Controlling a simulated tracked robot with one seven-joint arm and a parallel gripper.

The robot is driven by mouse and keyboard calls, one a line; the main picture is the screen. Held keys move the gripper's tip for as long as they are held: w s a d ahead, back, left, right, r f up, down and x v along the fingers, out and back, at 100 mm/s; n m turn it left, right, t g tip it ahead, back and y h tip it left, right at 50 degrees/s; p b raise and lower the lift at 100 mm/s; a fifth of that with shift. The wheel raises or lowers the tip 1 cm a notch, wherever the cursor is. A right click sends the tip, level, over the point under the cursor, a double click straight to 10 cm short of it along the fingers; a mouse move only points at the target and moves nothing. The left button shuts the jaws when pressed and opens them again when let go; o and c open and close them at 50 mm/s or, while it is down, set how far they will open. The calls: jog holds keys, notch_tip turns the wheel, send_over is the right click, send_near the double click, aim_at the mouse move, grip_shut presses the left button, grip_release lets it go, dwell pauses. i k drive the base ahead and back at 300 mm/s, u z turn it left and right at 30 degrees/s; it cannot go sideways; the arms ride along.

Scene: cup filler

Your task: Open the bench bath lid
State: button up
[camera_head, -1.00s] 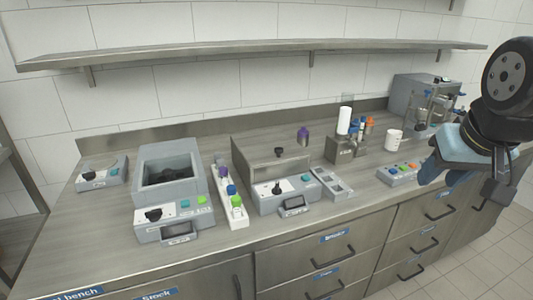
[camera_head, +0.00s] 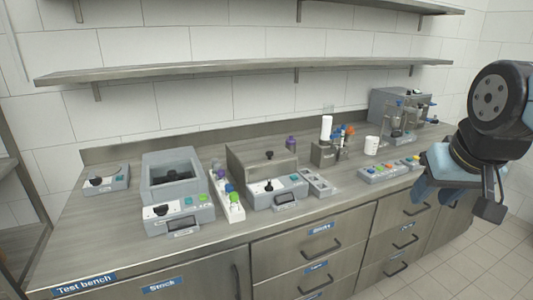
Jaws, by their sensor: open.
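The bench bath appears to be the grey unit in the middle of the bench, with a control front (camera_head: 276,192) and a steel box-like lid (camera_head: 252,168) with a black knob (camera_head: 269,155). The lid looks closed on it. My gripper (camera_head: 434,193) hangs at the right edge of the view, in front of the bench's right part. It is open and holds nothing visible. It is well to the right of the bath and apart from it. Its fingertips show only partly.
A grey unit with an open dark well (camera_head: 152,195) stands left of the bath. A white rack with coloured caps (camera_head: 236,211) stands between them. A small tray (camera_head: 318,183), a button panel (camera_head: 382,173) and a white cup (camera_head: 371,144) lie right. A wall shelf (camera_head: 240,69) runs above.

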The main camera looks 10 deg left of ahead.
aim_at(255, 158)
jog(key=z, duration=0.1)
jog(key=i, duration=0.95)
jog(key=u, duration=0.05)
